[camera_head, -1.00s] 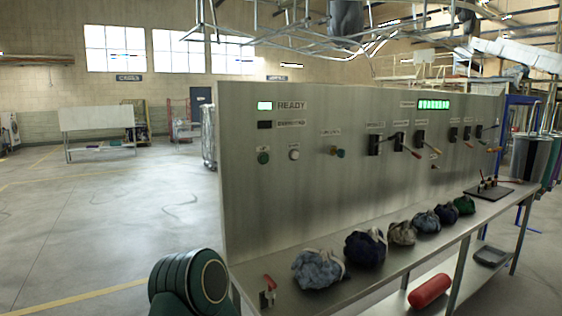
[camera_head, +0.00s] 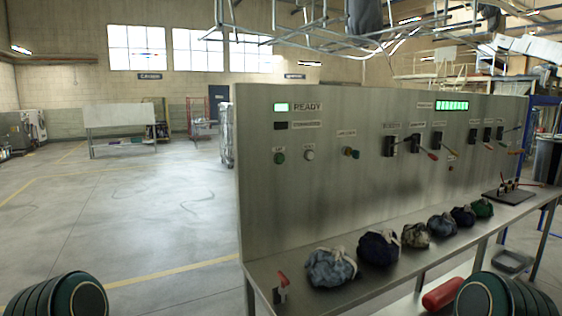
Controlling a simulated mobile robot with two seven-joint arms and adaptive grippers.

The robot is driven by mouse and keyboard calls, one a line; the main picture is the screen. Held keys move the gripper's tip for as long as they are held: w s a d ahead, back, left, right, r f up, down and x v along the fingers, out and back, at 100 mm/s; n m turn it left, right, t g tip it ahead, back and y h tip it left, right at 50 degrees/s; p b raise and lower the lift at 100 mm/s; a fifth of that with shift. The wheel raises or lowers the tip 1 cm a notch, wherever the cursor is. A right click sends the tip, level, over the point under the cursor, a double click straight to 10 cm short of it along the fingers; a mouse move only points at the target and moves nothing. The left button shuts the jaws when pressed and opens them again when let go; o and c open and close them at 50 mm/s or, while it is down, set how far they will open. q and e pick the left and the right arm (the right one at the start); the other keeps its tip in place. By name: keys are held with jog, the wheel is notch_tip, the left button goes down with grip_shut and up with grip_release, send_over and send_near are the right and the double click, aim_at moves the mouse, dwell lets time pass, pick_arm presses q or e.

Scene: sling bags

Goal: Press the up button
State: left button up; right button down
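A metal control panel (camera_head: 300,205) stands upright at the back of a workbench. A round green button (camera_head: 279,158) is on its left part, under a small label that appears to read "UP". A white button (camera_head: 309,155) is just to its right, with a small label above it. Neither of my grippers is in view. Only rounded dark green parts of my arms show at the bottom left and bottom right, well below and apart from the buttons.
A bench (camera_head: 365,287) carries several cloth sling bags (camera_head: 331,267), a red lever (camera_head: 283,280) at its left end and a dark stand (camera_head: 508,194) at the right. A red cylinder (camera_head: 443,294) lies underneath. Switches with handles fill the panel's right. The floor (camera_head: 140,215) at left is open.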

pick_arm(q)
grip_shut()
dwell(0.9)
